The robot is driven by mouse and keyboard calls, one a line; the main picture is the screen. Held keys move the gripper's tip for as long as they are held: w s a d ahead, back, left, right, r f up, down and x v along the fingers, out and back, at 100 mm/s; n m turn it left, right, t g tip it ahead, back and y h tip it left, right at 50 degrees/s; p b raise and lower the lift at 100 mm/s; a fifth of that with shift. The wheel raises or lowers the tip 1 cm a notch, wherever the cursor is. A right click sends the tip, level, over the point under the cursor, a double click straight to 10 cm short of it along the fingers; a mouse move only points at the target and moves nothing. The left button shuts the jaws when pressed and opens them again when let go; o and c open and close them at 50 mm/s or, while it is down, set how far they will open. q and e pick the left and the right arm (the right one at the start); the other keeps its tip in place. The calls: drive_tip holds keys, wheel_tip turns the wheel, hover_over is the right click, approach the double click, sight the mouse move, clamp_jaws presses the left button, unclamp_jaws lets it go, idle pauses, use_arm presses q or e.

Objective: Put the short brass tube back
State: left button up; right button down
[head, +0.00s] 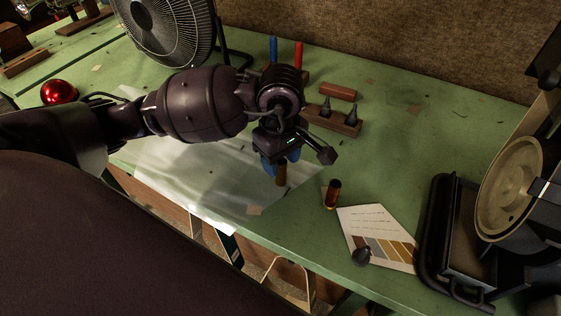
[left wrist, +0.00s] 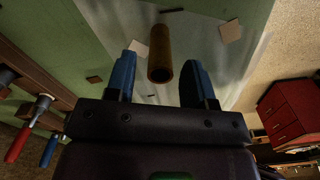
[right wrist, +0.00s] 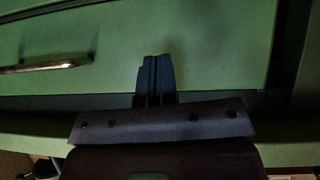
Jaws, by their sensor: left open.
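The short brass tube (head: 281,175) stands on the green bench below my left gripper in the head view. In the left wrist view the tube (left wrist: 160,55) has its open end toward the camera, between the blue fingers and clear of both. My left gripper (head: 279,163) is open; its fingers (left wrist: 159,78) show wide apart. My right gripper (right wrist: 155,62) is outside the head view. In the right wrist view its fingers are together, with nothing seen between them, in front of a green drawer front.
A dark reddish cylinder (head: 332,193) and a colour card (head: 378,238) are right of the tube. A wooden block with black tips (head: 340,119) and a red-brown bar (head: 338,92) are behind. A fan (head: 164,28) stands at back left. A black tray (head: 434,238) is at right.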

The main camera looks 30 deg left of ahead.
use_arm(q)
wheel_tip(320, 180, up, 11)
drive_tip(key=shift+f+p, duration=0.2)
drive_tip(key=shift+p, duration=0.1)
idle(0.5)
